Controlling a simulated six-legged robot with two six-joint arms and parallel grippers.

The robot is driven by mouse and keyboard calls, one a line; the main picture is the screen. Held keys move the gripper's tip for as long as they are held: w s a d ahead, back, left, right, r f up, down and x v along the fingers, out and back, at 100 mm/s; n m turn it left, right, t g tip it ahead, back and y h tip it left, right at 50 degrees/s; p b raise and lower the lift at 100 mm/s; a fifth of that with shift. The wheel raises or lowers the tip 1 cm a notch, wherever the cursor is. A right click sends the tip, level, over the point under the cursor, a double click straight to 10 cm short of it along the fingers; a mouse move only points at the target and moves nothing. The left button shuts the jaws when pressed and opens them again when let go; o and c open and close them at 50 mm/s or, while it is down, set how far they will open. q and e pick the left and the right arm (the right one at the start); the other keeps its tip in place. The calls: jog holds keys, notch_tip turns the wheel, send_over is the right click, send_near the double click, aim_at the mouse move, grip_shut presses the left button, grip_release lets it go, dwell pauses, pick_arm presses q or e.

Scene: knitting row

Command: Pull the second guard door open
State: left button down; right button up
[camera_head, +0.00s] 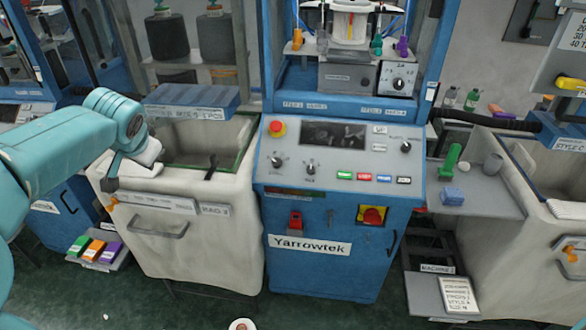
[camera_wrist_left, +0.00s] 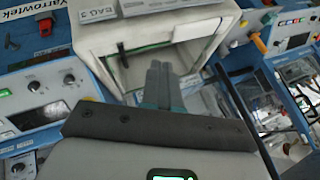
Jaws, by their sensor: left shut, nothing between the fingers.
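My left arm comes in from the left in the head view. Its gripper (camera_head: 109,184) hangs over the front left rim of the pale bin marked BAG 3 (camera_head: 200,255). In the left wrist view the two dark fingers (camera_wrist_left: 160,82) are together and empty, in front of the bin opening. The blue knitting machine (camera_head: 340,270) stands right of the bin, with a blue upright frame (camera_head: 436,55) around its knitting head (camera_head: 350,25). I cannot tell which panel is the second guard door, or whether it stands open. My right gripper is not in view.
The control panel (camera_head: 342,150) has a red button (camera_head: 277,127). A grey shelf (camera_head: 475,190) with small items juts out at right, beside another pale bin (camera_head: 550,225). A low tray (camera_head: 98,252) with coloured packs sits at lower left. The floor in front is mostly clear.

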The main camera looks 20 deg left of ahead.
pick_arm(q)
jog(key=a+p, duration=0.1)
jog(key=a, duration=0.1)
jog(key=w+a, duration=0.1)
jog(key=a, duration=0.2)
jog(key=shift+w+a+p, duration=0.1)
jog(key=shift+w+p, duration=0.05)
jog(key=shift+p, duration=0.2)
